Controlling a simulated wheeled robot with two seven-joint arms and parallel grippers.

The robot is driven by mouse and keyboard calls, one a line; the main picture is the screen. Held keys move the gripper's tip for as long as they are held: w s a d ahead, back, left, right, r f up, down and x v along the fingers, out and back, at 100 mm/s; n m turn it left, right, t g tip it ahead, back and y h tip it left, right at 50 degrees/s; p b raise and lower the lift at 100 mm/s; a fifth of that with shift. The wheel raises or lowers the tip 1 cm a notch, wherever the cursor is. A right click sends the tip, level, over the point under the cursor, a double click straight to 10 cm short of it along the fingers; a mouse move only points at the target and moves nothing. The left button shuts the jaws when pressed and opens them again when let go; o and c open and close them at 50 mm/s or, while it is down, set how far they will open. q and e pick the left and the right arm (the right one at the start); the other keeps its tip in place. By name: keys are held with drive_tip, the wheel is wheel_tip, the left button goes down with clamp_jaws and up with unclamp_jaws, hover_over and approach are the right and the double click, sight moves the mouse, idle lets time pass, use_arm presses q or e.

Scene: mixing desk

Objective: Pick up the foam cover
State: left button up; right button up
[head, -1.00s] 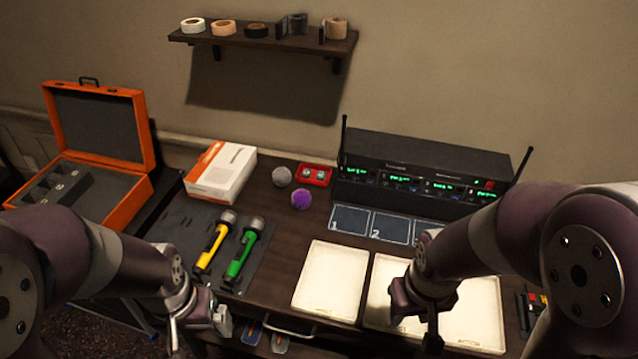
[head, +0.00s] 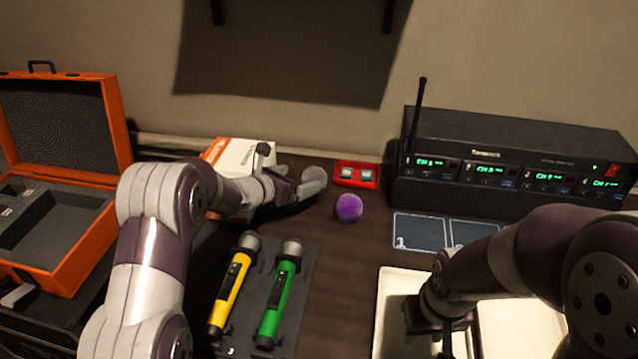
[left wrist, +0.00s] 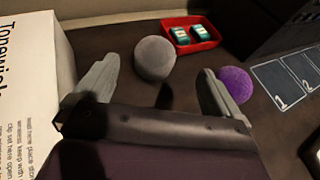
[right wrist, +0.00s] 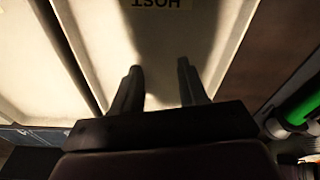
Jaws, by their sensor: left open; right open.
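Two round foam covers lie on the desk: a grey one (head: 315,174) and a purple one (head: 349,208). My left gripper (head: 292,172) is open, low over the desk at the grey cover, and partly hides it in the head view. In the left wrist view the grey cover (left wrist: 154,58) shows ahead, between the two spread fingers; I cannot tell whether they touch it. The purple cover (left wrist: 236,84) is just beyond the right finger there. My right gripper (right wrist: 159,68) is open and empty over a cream tray (right wrist: 150,30).
A white-and-orange box (head: 240,158) stands close beside my left gripper. A red tray (head: 356,174) with small items sits behind the covers. Yellow (head: 231,290) and green (head: 279,298) microphones lie in front on a dark mat. A black receiver rack (head: 510,165) stands at right.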

sight(309, 175)
use_arm(q)
drive_tip(key=x, duration=0.4)
drive_tip(key=p+x, duration=0.1)
drive_tip(key=x, duration=0.4)
drive_tip(key=shift+w+a+f, duration=0.15)
drive_tip(key=shift+a+f, duration=0.05)
drive_tip(key=shift+a, duration=0.1)
drive_tip(key=c, duration=1.1)
